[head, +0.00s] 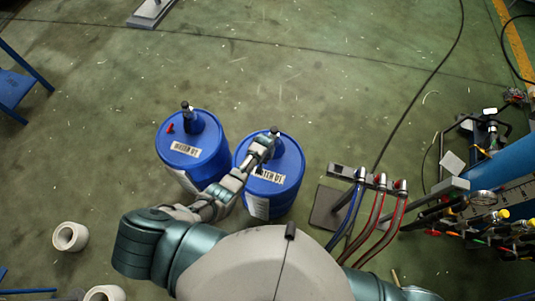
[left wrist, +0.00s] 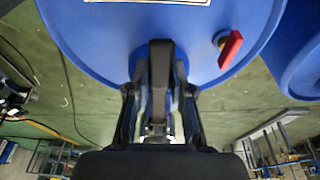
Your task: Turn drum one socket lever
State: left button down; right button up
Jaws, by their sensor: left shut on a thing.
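Two blue drums stand side by side on the floor in the head view, the left drum (head: 207,160) and the right drum (head: 292,160). My left gripper (head: 264,146) is over the right drum's lid. In the left wrist view, the left gripper's fingers (left wrist: 158,100) are shut on the dark socket lever (left wrist: 161,58), one on each side. A red tap handle (left wrist: 230,48) sits on the same blue drum (left wrist: 100,45). The left drum has an upright dark socket (head: 188,112). My right gripper is out of view.
A stand with red and blue hoses (head: 376,215) is right of the drums. A blue-framed apparatus with gauges (head: 485,198) is at the right edge. White rolls (head: 70,237) lie at lower left.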

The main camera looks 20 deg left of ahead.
pick_arm(q)
jog(key=shift+s+r+g, duration=0.15)
jog(key=shift+r+g, duration=0.15)
jog(key=shift+g, duration=0.5)
jog(key=shift+r+g+b, duration=0.75)
jog(key=shift+g+b, duration=0.3)
jog(key=shift+g, duration=0.15)
jog(key=c, duration=1)
grip_release()
jog(key=shift+r, duration=0.1)
jog(key=shift+r, duration=0.1)
jog(key=shift+w+r, duration=0.2)
jog(key=shift+w, duration=0.05)
notch_tip(320, 180, up, 11)
jog(key=w, duration=0.1)
jog(key=shift+w, duration=0.35)
